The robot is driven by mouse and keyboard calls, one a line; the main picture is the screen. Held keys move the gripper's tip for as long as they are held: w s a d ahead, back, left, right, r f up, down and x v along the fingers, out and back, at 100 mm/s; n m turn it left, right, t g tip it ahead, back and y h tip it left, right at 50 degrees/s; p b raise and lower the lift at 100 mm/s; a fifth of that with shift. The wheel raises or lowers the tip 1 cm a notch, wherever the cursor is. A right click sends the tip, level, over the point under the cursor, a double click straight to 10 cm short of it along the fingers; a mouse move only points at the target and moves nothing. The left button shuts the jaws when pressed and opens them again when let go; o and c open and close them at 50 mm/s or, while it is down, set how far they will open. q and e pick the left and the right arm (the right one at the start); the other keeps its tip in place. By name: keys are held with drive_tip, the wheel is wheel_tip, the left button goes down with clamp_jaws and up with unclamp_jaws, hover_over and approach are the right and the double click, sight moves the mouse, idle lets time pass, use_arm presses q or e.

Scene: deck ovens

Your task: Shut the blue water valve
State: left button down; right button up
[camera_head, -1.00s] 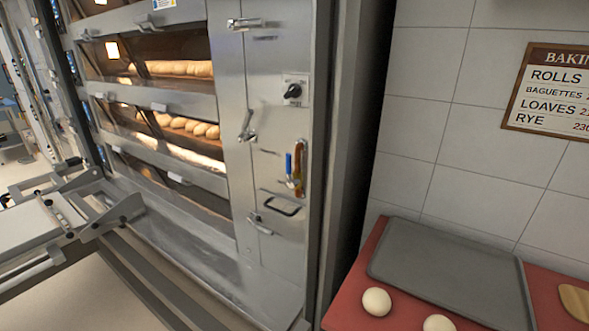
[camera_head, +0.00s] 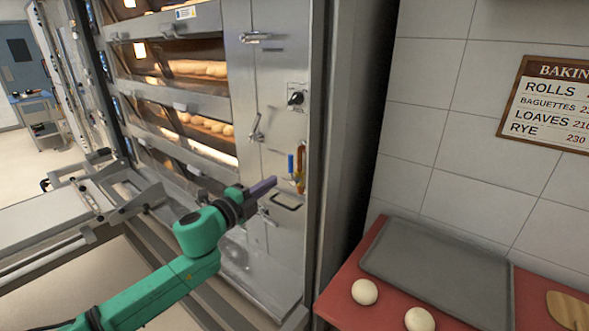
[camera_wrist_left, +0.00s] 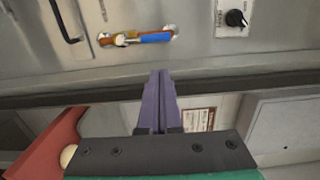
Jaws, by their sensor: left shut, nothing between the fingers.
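The water valve has a blue lever handle (camera_head: 291,164) on the oven's steel side panel, beside a short copper-coloured pipe (camera_head: 301,165). The handle stands upright, roughly in line with the pipe. In the left wrist view the blue handle (camera_wrist_left: 156,38) lies lengthwise over the pipe near the top. My left gripper (camera_head: 274,182), with purple fingers, is shut and empty. In the head view its tips are just left of and below the handle. In the wrist view the fingertips (camera_wrist_left: 160,72) show below the handle, with a gap in the picture. My right gripper is not in view.
A black knob (camera_head: 296,98) sits above the valve and a dark handle (camera_head: 287,201) below it. Metal levers (camera_head: 257,128) stick out of the panel at left. A red counter (camera_head: 340,290) with a grey tray (camera_head: 435,272) and dough balls stands at right.

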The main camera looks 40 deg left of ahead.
sight(291, 169)
use_arm(q)
drive_tip(key=w, duration=0.6)
drive_tip(key=w+a, duration=0.1)
drive_tip(key=w, duration=0.3)
drive_tip(key=shift+a+f, duration=0.1)
drive_tip(key=shift+f, duration=0.05)
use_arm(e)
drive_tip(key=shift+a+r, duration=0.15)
use_arm(q)
drive_tip(key=shift+w, duration=0.1)
drive_tip(key=shift+w+n, duration=0.1)
drive_tip(key=shift+n, duration=0.2)
drive_tip(key=shift+s+a, duration=0.25)
drive_tip(key=shift+s, duration=0.05)
drive_tip(key=shift+w+n, duration=0.15)
drive_tip(key=shift+n, duration=0.15)
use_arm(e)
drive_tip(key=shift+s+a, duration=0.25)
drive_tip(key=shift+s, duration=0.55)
